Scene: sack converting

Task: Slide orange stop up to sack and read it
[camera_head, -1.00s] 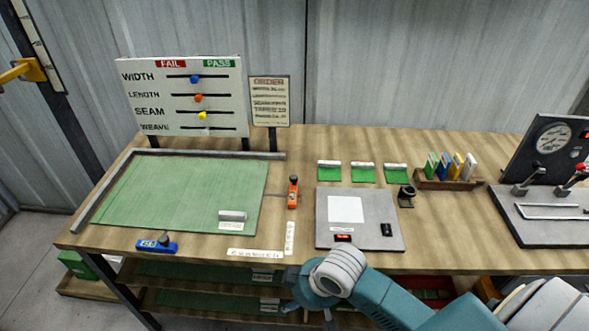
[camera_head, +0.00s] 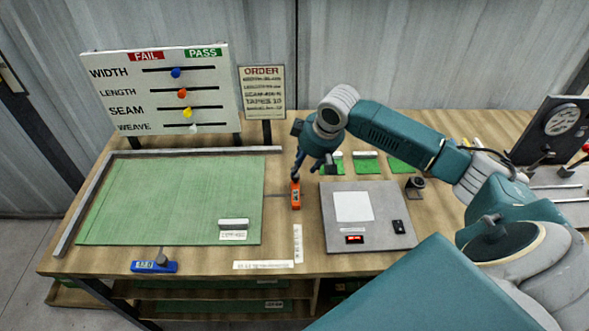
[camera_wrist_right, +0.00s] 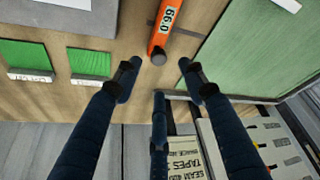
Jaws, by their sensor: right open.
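The orange stop (camera_head: 296,198) lies on the wooden bench, right of a flat green sheet (camera_head: 170,200), which looks like the sack. A strip of bare wood separates them. The right wrist view also shows the stop (camera_wrist_right: 168,25), with a dark round knob and a white readout; its digits are turned and could be 66.0 or 99.0. The green sheet (camera_wrist_right: 255,45) is to its right there. My right gripper (camera_head: 303,170) is over the stop's far end. Its fingers (camera_wrist_right: 158,82) are spread, empty and around the knob's side, apart from it. My left gripper is out of view.
A blue stop (camera_head: 154,266) sits at the front edge. A grey scale-like plate (camera_head: 335,225) stands close right of the orange stop. A grey rail (camera_head: 200,151) runs behind the sheet. A FAIL/PASS board (camera_head: 150,100) and an order sign (camera_head: 262,92) stand behind.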

